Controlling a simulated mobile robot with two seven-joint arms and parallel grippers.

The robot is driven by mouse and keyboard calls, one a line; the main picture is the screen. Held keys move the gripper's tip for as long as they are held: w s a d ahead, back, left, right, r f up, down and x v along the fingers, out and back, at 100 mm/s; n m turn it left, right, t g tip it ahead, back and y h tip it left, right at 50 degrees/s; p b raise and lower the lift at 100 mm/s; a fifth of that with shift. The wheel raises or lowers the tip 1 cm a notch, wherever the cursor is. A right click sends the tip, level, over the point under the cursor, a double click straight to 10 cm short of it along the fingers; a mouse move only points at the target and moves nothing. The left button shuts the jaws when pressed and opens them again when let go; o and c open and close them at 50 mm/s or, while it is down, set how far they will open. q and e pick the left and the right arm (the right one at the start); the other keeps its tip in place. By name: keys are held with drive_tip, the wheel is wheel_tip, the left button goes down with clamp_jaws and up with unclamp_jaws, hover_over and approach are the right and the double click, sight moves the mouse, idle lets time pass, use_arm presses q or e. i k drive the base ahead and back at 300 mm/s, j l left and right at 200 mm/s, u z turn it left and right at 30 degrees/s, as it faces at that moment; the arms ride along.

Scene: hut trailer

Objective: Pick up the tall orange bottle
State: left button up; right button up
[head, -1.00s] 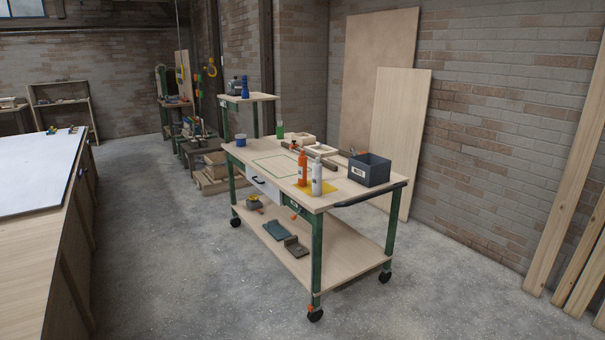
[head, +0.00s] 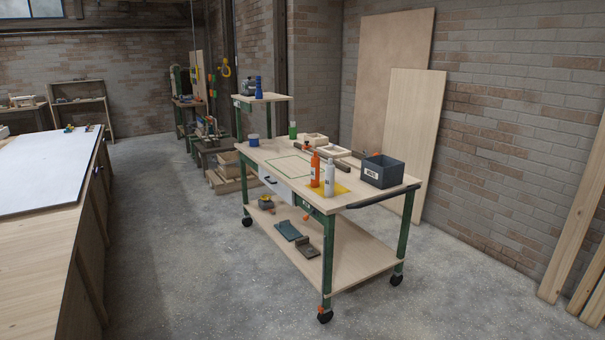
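The tall orange bottle (head: 315,171) stands upright near the front edge of the wheeled workbench top (head: 268,154), towards its right end. A white bottle (head: 329,178) stands upright just right of it. A yellow sheet (head: 342,189) lies on the top by the two bottles. Neither of my grippers is in the head view.
A dark grey bin (head: 383,171) stands right of the bottles. Wooden trays (head: 326,151) and a green bottle (head: 293,130) are behind them. A long bench (head: 40,240) borders the left. The concrete floor (head: 205,270) between is clear.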

sight(315, 160)
drive_tip(key=i+l+u, duration=0.1)
drive_tip(key=i+u, duration=0.15)
drive_tip(key=u, duration=0.25)
drive_tip(key=i+l+u, duration=0.2)
drive_tip(key=u, duration=0.25)
drive_tip(key=i+l+u, duration=0.4)
drive_tip(key=l, duration=0.45)
drive_tip(key=i+l, duration=0.2)
drive_tip(key=l, duration=0.15)
drive_tip(key=i+l, duration=0.2)
drive_tip(key=l, duration=0.15)
drive_tip(key=i+l+u, duration=0.1)
drive_tip(key=l, duration=0.25)
drive_tip(key=i+l, duration=0.45)
drive_tip(key=l, duration=0.3)
drive_tip(key=i+l, duration=0.2)
drive_tip(key=l, duration=0.15)
drive_tip(key=i+l+u, duration=0.1)
drive_tip(key=l, duration=0.25)
drive_tip(key=i, duration=0.05)
